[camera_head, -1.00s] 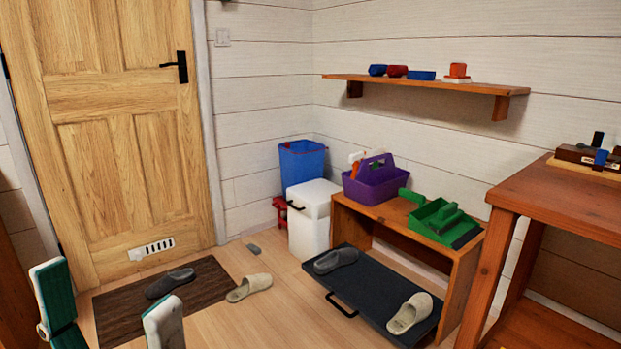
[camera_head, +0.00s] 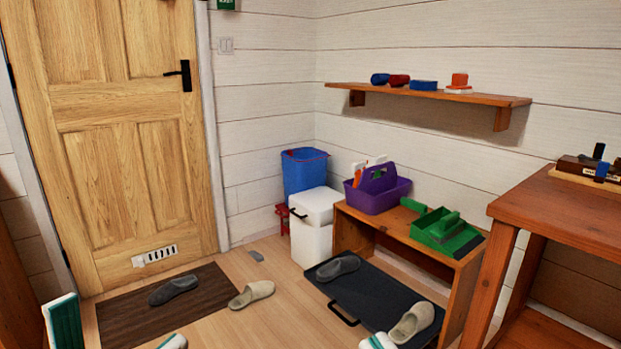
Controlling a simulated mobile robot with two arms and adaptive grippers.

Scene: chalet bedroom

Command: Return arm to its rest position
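My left gripper (camera_head: 117,322) shows at the bottom left of the head view. Its two green and white fingers stand well apart with nothing visible between them, so it is open and empty. It is in front of the brown doormat (camera_head: 150,310), and most of it is cut off by the bottom edge. A green and white tip of what appears to be my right gripper (camera_head: 378,342) shows at the bottom edge, just left of a beige slipper (camera_head: 413,321) on the dark tray. The rest of it is out of view, so its opening is hidden.
A dark slipper (camera_head: 173,289) lies on the doormat, and a beige one (camera_head: 252,294) at its right edge. The dark tray (camera_head: 375,293) holds another dark slipper (camera_head: 338,267). A low wooden bench (camera_head: 465,292) and a taller table (camera_head: 560,215) stand at right.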

